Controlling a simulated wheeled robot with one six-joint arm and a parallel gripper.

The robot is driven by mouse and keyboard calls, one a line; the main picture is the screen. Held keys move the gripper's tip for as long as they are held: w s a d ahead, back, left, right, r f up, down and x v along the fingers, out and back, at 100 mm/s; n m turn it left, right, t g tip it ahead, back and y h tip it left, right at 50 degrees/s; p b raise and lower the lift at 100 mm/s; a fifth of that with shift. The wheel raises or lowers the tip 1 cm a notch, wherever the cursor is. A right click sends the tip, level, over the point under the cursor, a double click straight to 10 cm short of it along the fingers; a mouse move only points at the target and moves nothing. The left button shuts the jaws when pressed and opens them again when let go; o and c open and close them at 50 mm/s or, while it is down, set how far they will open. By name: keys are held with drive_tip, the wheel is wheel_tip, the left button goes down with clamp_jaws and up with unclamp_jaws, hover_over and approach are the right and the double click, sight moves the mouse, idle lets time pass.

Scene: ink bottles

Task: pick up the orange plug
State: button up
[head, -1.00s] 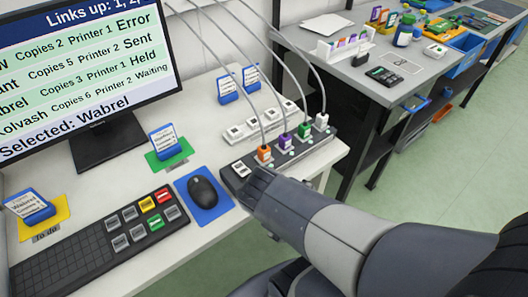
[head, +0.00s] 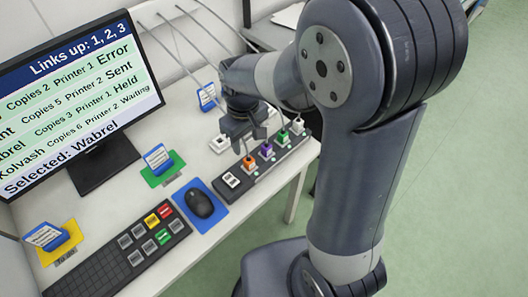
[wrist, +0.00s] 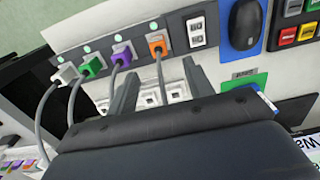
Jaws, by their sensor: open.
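The orange plug (head: 249,162) stands in the near end of the dark socket strip (head: 222,190), beside the white switch. In the wrist view the orange plug (wrist: 157,44) sits in the strip at the top, its grey cable running down toward my gripper. My gripper (head: 240,144) is open, pointing down above and just behind the orange plug in the head view. In the wrist view the two fingers of my gripper (wrist: 160,85) are spread on either side of the orange plug's cable, short of the plug body. I cannot tell whether they touch the cable.
A purple plug (head: 266,150), a green plug (head: 282,136) and a white plug (head: 298,125) follow along the strip, each with a cable. A white socket strip (head: 219,144) lies behind. A mouse (head: 200,203) on a blue pad and a keyboard (head: 105,262) are nearer.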

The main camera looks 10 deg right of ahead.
sight(249, 159)
wheel_tip(249, 159, down, 10)
drive_tip(key=shift+w+d+f, duration=0.1)
drive_tip(key=shift+f, duration=0.1)
idle(0.4)
drive_tip(key=c, duration=1)
drive_tip(key=shift+o, duration=0.2)
wheel_tip(249, 159, up, 10)
drive_tip(key=shift+r, duration=0.1)
